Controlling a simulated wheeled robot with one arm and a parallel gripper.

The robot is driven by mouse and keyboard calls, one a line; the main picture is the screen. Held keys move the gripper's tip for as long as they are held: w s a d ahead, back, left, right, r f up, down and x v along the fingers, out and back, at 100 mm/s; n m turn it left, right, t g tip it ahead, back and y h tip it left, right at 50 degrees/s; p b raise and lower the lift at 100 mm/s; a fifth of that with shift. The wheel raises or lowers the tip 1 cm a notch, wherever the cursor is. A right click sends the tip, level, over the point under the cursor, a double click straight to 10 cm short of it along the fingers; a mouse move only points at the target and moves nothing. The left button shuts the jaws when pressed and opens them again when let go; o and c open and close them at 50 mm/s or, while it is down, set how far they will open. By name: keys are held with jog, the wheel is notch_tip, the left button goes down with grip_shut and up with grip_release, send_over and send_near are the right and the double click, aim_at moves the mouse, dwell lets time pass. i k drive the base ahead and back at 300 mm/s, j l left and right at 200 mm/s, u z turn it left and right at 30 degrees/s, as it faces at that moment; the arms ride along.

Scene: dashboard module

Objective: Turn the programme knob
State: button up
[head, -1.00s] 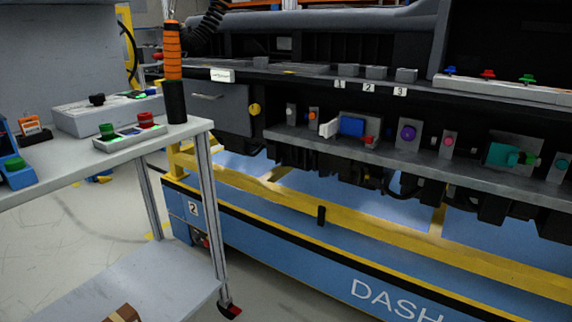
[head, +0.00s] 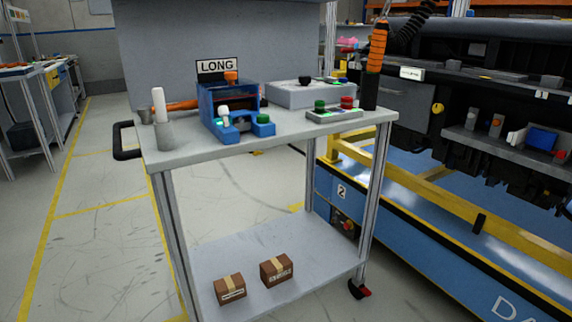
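No knob in the head view carries a readable label that marks it as the programme knob. A black knob (head: 304,80) sits on top of a light grey box (head: 309,95) on the cart. A round yellow knob (head: 437,109) is on the dark dashboard module (head: 420,98) at the right. My gripper is not in view.
The grey cart (head: 200,157) holds a blue unit (head: 210,99) by a LONG sign, a panel (head: 345,113) with green and red buttons, and a white cylinder (head: 158,104). An orange tool (head: 377,46) hangs at its right corner. Floor is clear at left.

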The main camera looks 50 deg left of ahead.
aim_at(305, 80)
jog(key=u, duration=2)
jog(key=i+l, duration=0.1)
jog(key=l, duration=0.55)
jog(key=i, duration=0.05)
